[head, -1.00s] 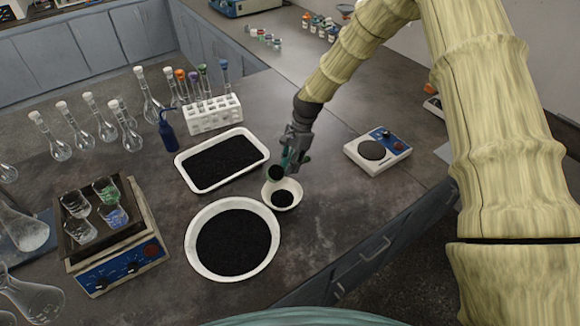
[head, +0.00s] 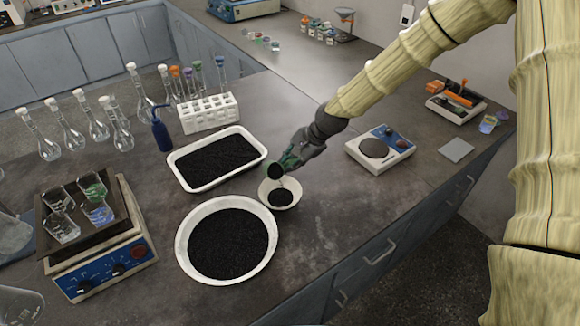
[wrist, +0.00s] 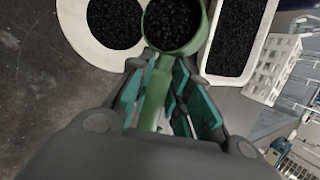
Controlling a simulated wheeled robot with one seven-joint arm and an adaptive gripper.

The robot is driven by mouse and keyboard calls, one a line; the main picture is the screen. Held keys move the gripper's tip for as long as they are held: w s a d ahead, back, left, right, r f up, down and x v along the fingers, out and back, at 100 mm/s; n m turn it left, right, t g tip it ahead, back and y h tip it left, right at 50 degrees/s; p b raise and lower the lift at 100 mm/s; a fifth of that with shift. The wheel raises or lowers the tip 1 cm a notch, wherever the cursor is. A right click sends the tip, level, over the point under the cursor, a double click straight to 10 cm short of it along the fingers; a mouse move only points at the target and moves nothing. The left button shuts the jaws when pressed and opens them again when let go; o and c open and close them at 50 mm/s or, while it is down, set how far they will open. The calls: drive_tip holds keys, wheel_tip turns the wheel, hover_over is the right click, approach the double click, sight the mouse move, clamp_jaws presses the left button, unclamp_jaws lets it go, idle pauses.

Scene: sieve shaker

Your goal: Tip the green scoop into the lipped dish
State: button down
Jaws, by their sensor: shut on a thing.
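My gripper (head: 290,159) is shut on the handle of the green scoop (head: 275,172). The scoop's cup is over the back left part of a small round white dish (head: 294,186), which has a pile of black grains in its middle. In the wrist view the scoop (wrist: 153,85) runs up between my teal finger pads, and black grains show inside its cup. The small dish (wrist: 76,28) lies beside the cup there, to the upper left. I cannot see grains falling, and the cup's underside is hidden.
A large round white dish (head: 186,262) and a rectangular white tray (head: 180,178) hold black grains close by. A small balance (head: 380,148) stands to the right.

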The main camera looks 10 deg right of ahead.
drive_tip(key=shift+f+t+b, duration=0.15)
drive_tip(key=shift+t+b, duration=0.25)
drive_tip(key=shift+b, duration=0.2)
drive_tip(key=t+b, duration=0.1)
drive_tip(key=b, duration=0.1)
drive_tip(key=t+y+b, duration=0.1)
drive_tip(key=b, duration=0.1)
drive_tip(key=s+t+y+b, duration=0.1)
drive_tip(key=b, duration=0.1)
drive_tip(key=shift+d+f+n+t, duration=0.25)
drive_tip(key=shift+f+n+t, duration=0.05)
drive_tip(key=shift+n, duration=0.1)
drive_tip(key=shift+s+b, duration=0.1)
drive_tip(key=shift+b, duration=0.35)
drive_tip(key=t+b, duration=0.1)
drive_tip(key=b, duration=0.2)
drive_tip(key=t+y+b, duration=0.1)
drive_tip(key=b, duration=0.2)
drive_tip(key=s+n+t+y+b, duration=0.1)
drive_tip(key=b, duration=0.3)
drive_tip(key=shift+d+f+t, duration=0.1)
drive_tip(key=shift+d+t, duration=0.1)
drive_tip(key=shift+t, duration=0.2)
drive_tip(key=shift+s+r+t+b, duration=0.1)
drive_tip(key=shift+r+t+b, duration=0.15)
drive_tip(key=shift+b, duration=0.3)
drive_tip(key=shift+r+p, duration=0.25)
drive_tip(key=shift+p, duration=0.6)
drive_tip(key=shift+g+p, duration=0.45)
drive_tip(key=shift+p, duration=0.3)
